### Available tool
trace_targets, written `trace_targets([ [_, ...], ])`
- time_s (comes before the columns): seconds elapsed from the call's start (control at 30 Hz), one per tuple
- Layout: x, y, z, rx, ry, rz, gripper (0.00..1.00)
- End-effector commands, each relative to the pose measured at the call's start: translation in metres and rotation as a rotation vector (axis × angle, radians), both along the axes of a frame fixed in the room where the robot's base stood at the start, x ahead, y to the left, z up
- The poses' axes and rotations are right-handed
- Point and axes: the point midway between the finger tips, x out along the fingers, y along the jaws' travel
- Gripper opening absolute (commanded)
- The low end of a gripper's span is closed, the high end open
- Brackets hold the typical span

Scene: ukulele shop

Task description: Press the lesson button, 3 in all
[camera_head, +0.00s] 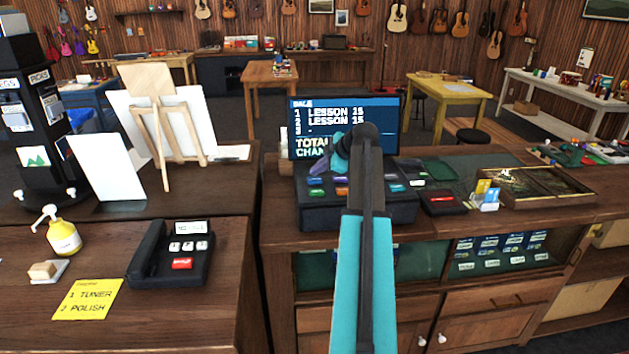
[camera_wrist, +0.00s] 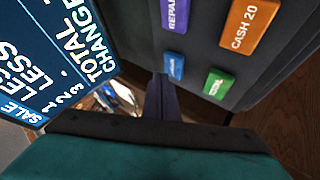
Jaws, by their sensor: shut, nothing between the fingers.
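The register (camera_head: 390,212) stands on the right counter with several coloured keys. Its screen (camera_head: 310,105) lists two lines, each LESSON 15, and a third line with only a dash; the wrist view also shows it (camera_wrist: 45,60). My gripper (camera_head: 318,167) is shut and empty, low over the left part of the keys. In the wrist view its fingertips (camera_wrist: 160,78) are close to a blue key (camera_wrist: 173,66) with a label too small to read. Whether they touch it I cannot tell. A purple REPAIR key (camera_wrist: 175,14) is close by. I cannot make out a lesson label on any key.
An orange CASH 20 key (camera_wrist: 242,24) and a green key (camera_wrist: 218,84) neighbour the blue one. A black phone (camera_head: 178,255) and yellow note (camera_head: 88,299) lie on the left counter.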

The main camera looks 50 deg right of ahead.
Motion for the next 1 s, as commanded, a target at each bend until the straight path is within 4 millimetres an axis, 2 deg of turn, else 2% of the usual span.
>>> trace_targets([
  [0.37, 0.000, 0.000, 0.004, 0.000, 0.000, 0.000, 0.00],
  [1.0, 0.000, 0.000, 0.045, 0.000, 0.000, 0.000, 0.00],
])
